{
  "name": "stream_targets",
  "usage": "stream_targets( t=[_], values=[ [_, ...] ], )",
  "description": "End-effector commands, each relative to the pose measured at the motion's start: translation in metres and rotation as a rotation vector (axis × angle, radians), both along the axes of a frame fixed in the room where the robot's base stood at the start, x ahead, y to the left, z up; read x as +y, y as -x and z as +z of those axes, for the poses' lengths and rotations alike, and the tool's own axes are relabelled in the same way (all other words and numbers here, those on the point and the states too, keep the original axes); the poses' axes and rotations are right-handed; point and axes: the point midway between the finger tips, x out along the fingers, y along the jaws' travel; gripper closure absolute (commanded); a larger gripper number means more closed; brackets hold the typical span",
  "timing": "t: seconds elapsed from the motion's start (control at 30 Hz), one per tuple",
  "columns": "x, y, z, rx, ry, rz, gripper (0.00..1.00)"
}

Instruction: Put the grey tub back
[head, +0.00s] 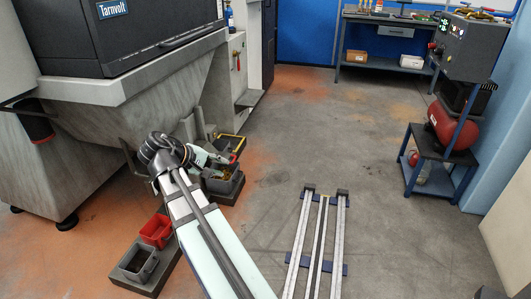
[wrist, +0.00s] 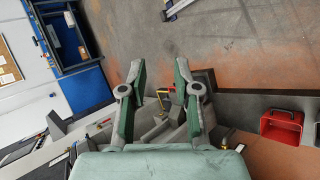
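My gripper (wrist: 160,72) is open in the wrist view, its two green-faced fingers apart, and I see nothing clamped between them. In the head view my gripper (head: 218,160) is partly hidden behind my arm, low beside the machine. A grey tub (head: 138,262) sits on a dark base at the lower left, next to a red tub. A darker grey tub (head: 228,188) with brownish contents sits close below my gripper. I cannot tell which of the two the task means. Grey shapes behind the fingers in the wrist view are unclear.
The red tub (head: 157,230) also shows in the wrist view (wrist: 283,126). The large machine (head: 120,90) stands along the left. Floor rails (head: 322,240) run at the front middle. A blue bench (head: 385,55) and a shelf with a red tank (head: 450,125) stand farther off. The middle floor is clear.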

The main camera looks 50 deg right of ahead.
Motion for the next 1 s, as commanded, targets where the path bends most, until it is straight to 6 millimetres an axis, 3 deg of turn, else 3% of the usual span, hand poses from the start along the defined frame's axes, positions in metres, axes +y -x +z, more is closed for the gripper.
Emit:
stream_targets(
  t=[0.03,0.1,0.2,0.33,0.5,1.0],
  values=[
    [-0.006,0.036,0.023,-0.095,0.072,-0.122,0.69],
    [-0.014,0.073,0.053,-0.231,0.178,-0.291,0.69],
    [-0.019,0.119,0.085,-0.403,0.311,-0.484,0.69],
    [-0.02,0.159,0.111,-0.561,0.437,-0.65,0.69],
    [-0.019,0.178,0.123,-0.646,0.503,-0.73,0.69],
    [-0.019,0.177,0.123,-0.648,0.505,-0.731,0.69]
  ],
)
